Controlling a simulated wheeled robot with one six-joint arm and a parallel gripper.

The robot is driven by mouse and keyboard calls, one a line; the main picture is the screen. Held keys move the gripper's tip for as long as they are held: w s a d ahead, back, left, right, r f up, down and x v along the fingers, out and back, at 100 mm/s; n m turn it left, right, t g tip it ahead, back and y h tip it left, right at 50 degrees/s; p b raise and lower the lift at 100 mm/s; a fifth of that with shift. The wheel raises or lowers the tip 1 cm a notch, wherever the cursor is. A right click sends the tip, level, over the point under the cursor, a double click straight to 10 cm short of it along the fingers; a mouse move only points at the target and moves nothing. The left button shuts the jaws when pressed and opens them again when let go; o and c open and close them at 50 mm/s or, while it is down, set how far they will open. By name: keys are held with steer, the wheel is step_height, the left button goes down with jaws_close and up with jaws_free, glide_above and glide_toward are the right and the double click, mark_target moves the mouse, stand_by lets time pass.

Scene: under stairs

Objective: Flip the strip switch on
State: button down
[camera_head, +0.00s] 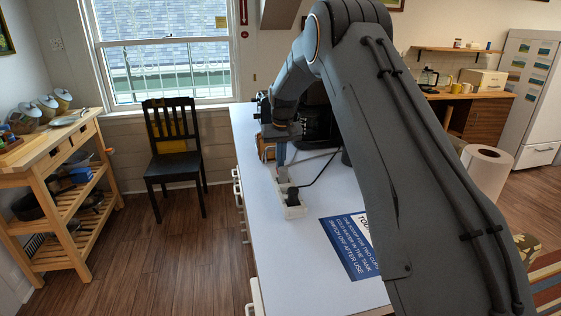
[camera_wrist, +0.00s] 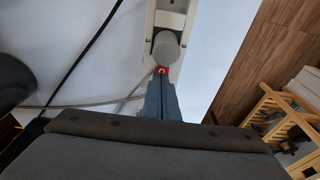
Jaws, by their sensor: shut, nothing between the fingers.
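The white power strip (camera_head: 294,211) lies on the white worktop, with a dark plug (camera_head: 293,195) in it. In the wrist view the strip (camera_wrist: 176,73) runs up from my fingertips, with a rounded grey plug (camera_wrist: 166,47) seated just beyond them. A small red spot, seemingly the strip switch (camera_wrist: 161,69), shows right at the fingertips and is partly hidden by them. Whether it is pressed cannot be told. My gripper (camera_wrist: 162,75) is shut and empty, its tips at the switch; contact is unclear. In the head view my gripper (camera_head: 281,164) points down at the strip's far end.
A blue printed notice (camera_head: 350,246) lies on the worktop (camera_head: 290,262) near the strip. A black cord (camera_head: 320,170) runs from the plug to the right. A paper roll (camera_head: 487,170) is at right. A black chair (camera_head: 173,150) and wooden shelf cart (camera_head: 60,165) stand left across open floor.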

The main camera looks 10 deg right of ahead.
steer(key=shift+f, duration=0.1)
step_height(320, 180, up, 14)
steer(key=s+b, duration=0.1)
steer(key=s, duration=0.1)
steer(key=shift+s, duration=0.2)
steer(key=shift+w+f+b, duration=0.1)
steer(key=shift+w+b, duration=0.05)
steer(key=shift+b, duration=0.55)
steer(key=w+b, duration=0.1)
steer(key=b, duration=0.3)
steer(key=shift+s+r, duration=0.1)
steer(key=shift+r, duration=0.2)
